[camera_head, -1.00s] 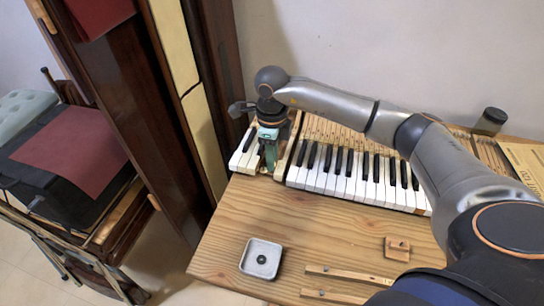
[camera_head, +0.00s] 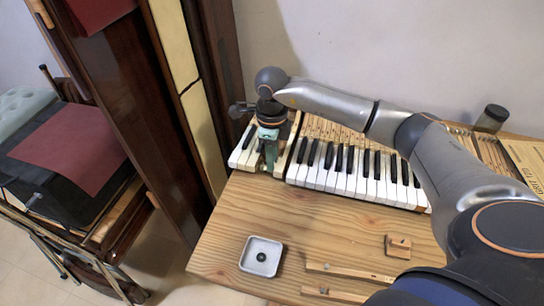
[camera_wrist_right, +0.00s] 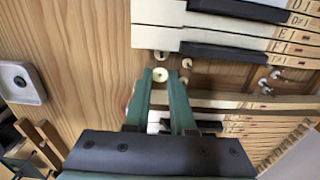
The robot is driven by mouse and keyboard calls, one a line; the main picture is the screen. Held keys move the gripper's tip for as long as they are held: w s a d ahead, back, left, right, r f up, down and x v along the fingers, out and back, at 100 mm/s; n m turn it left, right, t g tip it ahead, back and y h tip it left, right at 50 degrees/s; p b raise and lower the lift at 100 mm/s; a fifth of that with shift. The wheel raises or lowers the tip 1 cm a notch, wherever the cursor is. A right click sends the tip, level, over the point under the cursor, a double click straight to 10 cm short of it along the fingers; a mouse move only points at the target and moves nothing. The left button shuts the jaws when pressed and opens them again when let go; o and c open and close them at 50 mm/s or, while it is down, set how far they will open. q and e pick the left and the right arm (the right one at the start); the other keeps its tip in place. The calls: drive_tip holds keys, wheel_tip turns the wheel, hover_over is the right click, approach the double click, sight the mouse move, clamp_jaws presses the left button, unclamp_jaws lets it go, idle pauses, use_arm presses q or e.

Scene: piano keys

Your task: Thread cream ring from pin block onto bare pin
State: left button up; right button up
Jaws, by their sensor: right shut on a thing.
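My right gripper (camera_head: 270,158) is over the gap in the keyboard at its left end, pointing down. In the right wrist view its two green fingers (camera_wrist_right: 160,78) are closed around a small cream ring (camera_wrist_right: 160,74) at their tips. Small pale round parts (camera_wrist_right: 187,63) lie just beside the tips, on the wood of the gap. I cannot tell which of them is the bare pin, or whether the held ring is around one. A small wooden block (camera_head: 398,247), perhaps the pin block, lies on the table at front right. My left gripper is not in view.
Piano keys (camera_head: 350,178) flank the gap on both sides. A white square dish (camera_head: 261,257) and wooden sticks (camera_head: 345,273) lie on the table's front part. A dark jar (camera_head: 491,118) stands at back right.

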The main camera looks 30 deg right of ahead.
drive_tip(key=shift+f+b, duration=0.35)
drive_tip(key=shift+f, duration=0.25)
idle(0.3)
drive_tip(key=o, duration=0.3)
drive_tip(key=shift+r, duration=0.1)
idle(0.4)
drive_tip(key=shift+r+p, duration=0.85)
drive_tip(key=shift+r, duration=0.25)
drive_tip(key=o, duration=0.6)
